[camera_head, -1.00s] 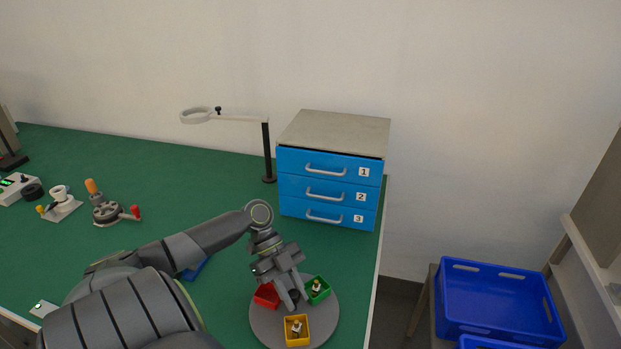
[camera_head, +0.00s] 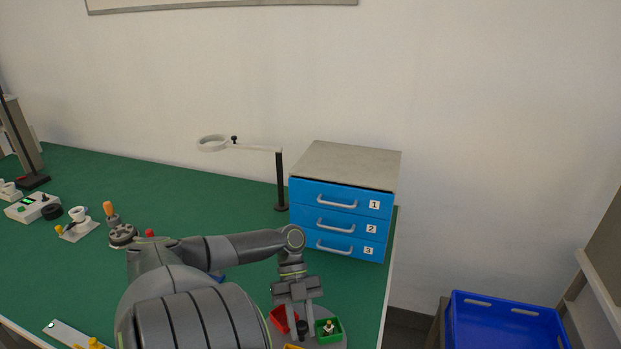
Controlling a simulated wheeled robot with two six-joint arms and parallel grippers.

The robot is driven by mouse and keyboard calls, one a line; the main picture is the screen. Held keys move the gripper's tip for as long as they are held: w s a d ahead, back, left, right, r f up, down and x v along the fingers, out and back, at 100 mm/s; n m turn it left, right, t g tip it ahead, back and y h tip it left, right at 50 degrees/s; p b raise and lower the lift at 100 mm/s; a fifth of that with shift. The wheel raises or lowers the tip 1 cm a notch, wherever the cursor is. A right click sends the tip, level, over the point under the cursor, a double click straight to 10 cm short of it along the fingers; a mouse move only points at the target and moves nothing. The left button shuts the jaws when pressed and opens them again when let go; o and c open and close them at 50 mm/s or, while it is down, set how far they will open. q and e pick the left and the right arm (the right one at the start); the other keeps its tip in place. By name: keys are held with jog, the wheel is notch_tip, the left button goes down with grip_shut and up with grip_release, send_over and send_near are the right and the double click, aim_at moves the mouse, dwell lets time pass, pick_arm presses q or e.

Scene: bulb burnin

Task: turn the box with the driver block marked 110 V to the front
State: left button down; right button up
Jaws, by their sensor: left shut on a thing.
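A grey turntable (camera_head: 338,342) sits at the table's front right, cut off by the bottom edge. It carries a red box (camera_head: 283,319), a green box (camera_head: 328,331) with a small bulb-like part inside, and a yellow box (camera_head: 293,347) of which only a sliver shows. My left gripper (camera_head: 302,327) points down at the turntable's middle, between the red and green boxes. It is shut on a dark central knob, partly hidden by the fingers. I cannot read a 110 V mark on any box. My right gripper is not in view.
A blue drawer cabinet (camera_head: 341,219) numbered 1 to 3 stands behind the turntable, with a magnifier stand (camera_head: 280,180) beside it. A device with a crank (camera_head: 122,234) and a white socket (camera_head: 78,222) are at left. A blue crate (camera_head: 505,325) is at right, off the table.

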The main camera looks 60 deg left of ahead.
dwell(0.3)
pick_arm(q)
jog(key=c, duration=1.5)
grip_release()
jog(key=shift+o, duration=0.2)
jog(key=shift+a, duration=0.1)
jog(key=b+v, duration=0.2)
jog(key=v, duration=1.5)
jog(key=shift+w, duration=0.1)
